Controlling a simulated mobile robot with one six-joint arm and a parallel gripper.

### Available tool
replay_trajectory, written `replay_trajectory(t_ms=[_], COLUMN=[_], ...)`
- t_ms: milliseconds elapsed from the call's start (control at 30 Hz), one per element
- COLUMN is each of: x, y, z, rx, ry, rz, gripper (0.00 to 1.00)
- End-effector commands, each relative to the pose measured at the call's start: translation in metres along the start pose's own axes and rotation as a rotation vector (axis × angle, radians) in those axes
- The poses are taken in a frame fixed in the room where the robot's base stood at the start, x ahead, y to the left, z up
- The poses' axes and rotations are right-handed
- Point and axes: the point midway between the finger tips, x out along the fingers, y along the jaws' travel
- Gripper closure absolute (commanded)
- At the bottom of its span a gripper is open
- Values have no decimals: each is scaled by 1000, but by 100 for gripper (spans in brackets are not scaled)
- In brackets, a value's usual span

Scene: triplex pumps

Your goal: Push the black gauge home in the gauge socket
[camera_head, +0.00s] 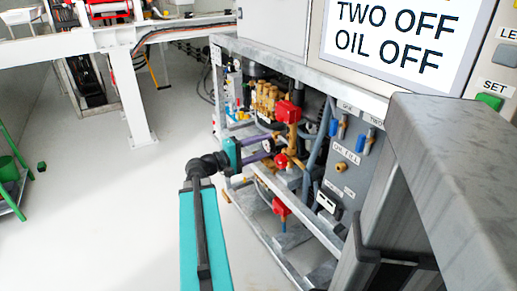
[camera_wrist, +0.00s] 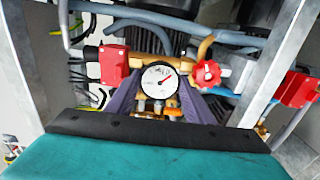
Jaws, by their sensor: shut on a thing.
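The black gauge (camera_wrist: 160,78), with a white round dial and a dark rim, sits between the tips of my gripper (camera_wrist: 160,90) in the wrist view. The two purple-grey fingers close on it from left and right, and its dial faces the camera. In the head view my gripper (camera_head: 266,149) reaches from the left into the pump frame, its tips at the brass pipework. The gauge socket is hidden behind the gauge, so I cannot tell how deep the gauge sits or whether it touches the socket.
A red box (camera_wrist: 114,65) is close left of the gauge, and a red handwheel (camera_wrist: 207,74) close right. Brass fittings (camera_wrist: 150,106) lie just below. Grey frame posts (camera_wrist: 268,65) and hoses surround the space. A grey panel (camera_head: 343,172) stands right; the floor (camera_head: 110,210) left is open.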

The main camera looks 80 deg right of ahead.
Motion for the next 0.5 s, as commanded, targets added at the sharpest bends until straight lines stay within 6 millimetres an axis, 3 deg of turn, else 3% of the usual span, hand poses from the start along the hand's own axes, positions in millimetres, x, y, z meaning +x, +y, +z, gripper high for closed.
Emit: replay_trajectory(t_ms=[500], x=[27], y=[0], z=[0], rx=[0], ry=[-2], rz=[1], gripper=[88])
